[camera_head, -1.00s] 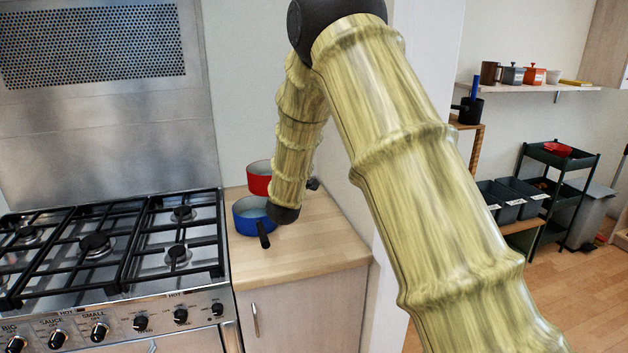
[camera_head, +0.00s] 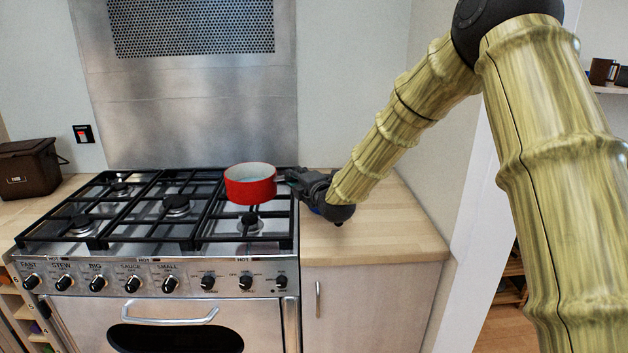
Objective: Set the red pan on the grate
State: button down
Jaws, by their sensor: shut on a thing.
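The red pan (camera_head: 250,188) has a pale inside and looks upright over the right part of the stove's black grate (camera_head: 215,222). Its handle points right, into my gripper (camera_head: 287,180). My gripper is shut on the pan's handle; the fingertips are small and partly hidden. The pan overlaps the grate's right section in the picture. I cannot tell whether its base touches the bars or hangs a little above them. A burner (camera_head: 249,222) shows just below and in front of the pan.
The wooden counter (camera_head: 380,225) lies right of the stove, partly behind my arm. A dark brown bin (camera_head: 28,170) stands on the left counter. Knobs (camera_head: 170,284) line the stove front. The grate's left sections are clear.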

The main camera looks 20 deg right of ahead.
jog(key=shift+s+a+r+n+y, duration=0.1)
jog(key=shift+a+n+y, duration=0.2)
jog(key=shift+a+y, duration=0.3)
jog(key=shift+a+f+b, duration=0.1)
jog(key=shift+f+b, duration=1.4)
jog(key=shift+f, duration=1.45)
jog(key=shift+f+b, duration=0.5)
jog(key=shift+f, duration=0.1)
